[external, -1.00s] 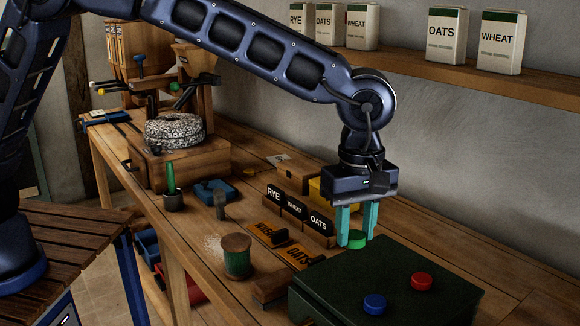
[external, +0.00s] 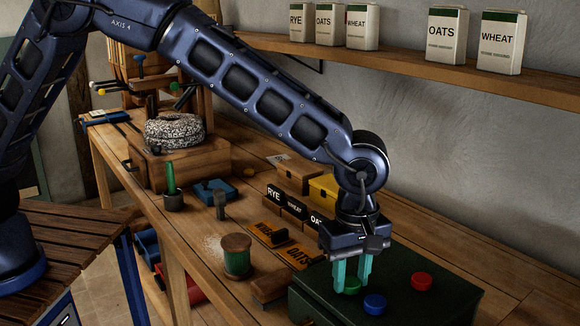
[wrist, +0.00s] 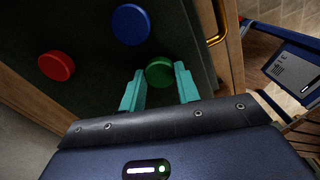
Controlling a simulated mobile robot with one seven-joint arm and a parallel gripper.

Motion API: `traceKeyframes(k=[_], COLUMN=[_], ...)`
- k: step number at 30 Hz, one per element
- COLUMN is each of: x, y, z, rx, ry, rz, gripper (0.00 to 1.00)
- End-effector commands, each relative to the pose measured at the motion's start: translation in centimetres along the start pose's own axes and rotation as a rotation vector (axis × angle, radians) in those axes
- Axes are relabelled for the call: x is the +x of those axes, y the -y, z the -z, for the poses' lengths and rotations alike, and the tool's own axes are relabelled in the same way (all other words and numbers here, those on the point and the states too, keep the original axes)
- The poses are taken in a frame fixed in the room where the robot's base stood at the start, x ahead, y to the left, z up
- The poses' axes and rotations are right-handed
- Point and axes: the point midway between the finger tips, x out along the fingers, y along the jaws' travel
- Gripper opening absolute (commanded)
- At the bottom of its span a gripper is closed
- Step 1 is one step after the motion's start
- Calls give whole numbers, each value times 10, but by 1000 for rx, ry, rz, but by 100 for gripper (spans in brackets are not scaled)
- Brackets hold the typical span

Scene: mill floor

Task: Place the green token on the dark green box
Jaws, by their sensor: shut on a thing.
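The green token (external: 351,286) is between the teal fingers of my gripper (external: 351,279), which is shut on it. In the wrist view the green token (wrist: 160,72) sits between the fingertips (wrist: 160,88), over the dark box top. The dark green box (external: 442,296) stands at the front right of the bench. The token is low over the box's left part; I cannot tell whether it touches the top. A blue token (external: 375,304) and a red token (external: 421,281) lie on the box, apart from the green one.
Orange stencil plates (external: 299,257), a wooden spool with green (external: 236,256) and a brown block (external: 270,289) lie left of the box. RYE, WHEAT and OATS signs (external: 294,207) and a yellow box (external: 323,189) stand behind. The bench right of the box is clear.

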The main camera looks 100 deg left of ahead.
Motion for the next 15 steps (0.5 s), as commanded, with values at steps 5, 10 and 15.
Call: traceKeyframes(k=[5, 10, 15], x=[3, 3, 3], y=[0, 0, 0], z=[0, 0, 0], rx=[0, 0, 0], ry=[0, 0, 0], rz=[1, 0, 0], gripper=[11, 54, 54])
